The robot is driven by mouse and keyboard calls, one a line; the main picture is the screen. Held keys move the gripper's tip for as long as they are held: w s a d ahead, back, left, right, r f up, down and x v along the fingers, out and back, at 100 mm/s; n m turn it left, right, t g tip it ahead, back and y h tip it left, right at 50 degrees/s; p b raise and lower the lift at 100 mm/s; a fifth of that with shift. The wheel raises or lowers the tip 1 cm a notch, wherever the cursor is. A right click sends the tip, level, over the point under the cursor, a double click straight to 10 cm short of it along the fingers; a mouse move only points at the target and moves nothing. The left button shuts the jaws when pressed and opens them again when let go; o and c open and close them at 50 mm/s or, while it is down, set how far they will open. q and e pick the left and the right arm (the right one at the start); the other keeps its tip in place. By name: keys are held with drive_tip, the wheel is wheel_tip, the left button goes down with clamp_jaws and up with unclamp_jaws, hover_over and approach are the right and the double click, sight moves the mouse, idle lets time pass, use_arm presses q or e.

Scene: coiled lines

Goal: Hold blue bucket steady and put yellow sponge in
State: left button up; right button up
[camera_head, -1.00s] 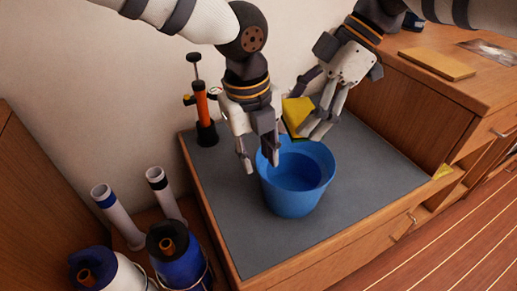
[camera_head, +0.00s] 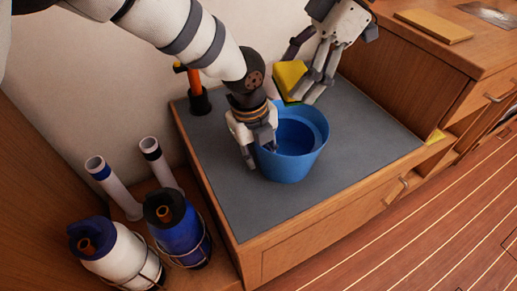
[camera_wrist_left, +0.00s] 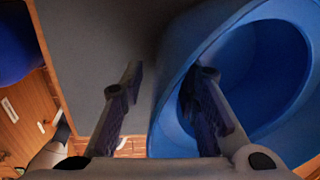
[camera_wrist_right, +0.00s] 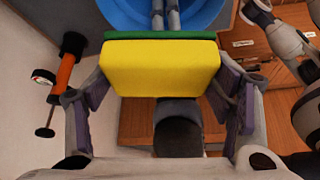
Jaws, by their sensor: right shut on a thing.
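The blue bucket (camera_head: 291,168) stands upright on the grey counter top, its open mouth facing up. My left gripper (camera_head: 262,157) is at the bucket's left rim, pointing down. In the left wrist view its jaws (camera_wrist_left: 165,92) are apart, one finger outside the bucket and one inside its mouth, with the bucket wall (camera_wrist_left: 166,125) between them. The yellow sponge (camera_head: 289,75) with a green layer is held above the bucket's far side by my right gripper (camera_head: 301,82). In the right wrist view the sponge (camera_wrist_right: 160,68) sits between both fingers, with the bucket (camera_wrist_right: 215,12) beyond it.
An orange pump (camera_head: 195,88) stands at the counter's back left. Bottles (camera_head: 180,228) and white tubes (camera_head: 160,165) stand in the lower left. A raised wooden cabinet (camera_head: 400,85) borders the counter on the right. The counter is clear in front of the bucket.

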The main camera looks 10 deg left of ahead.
use_arm(q)
clamp_jaws()
use_arm(e)
wheel_tip(320, 180, down, 13)
idle(1.4)
drive_tip(key=o, duration=1.2)
drive_tip(key=shift+r, duration=0.1)
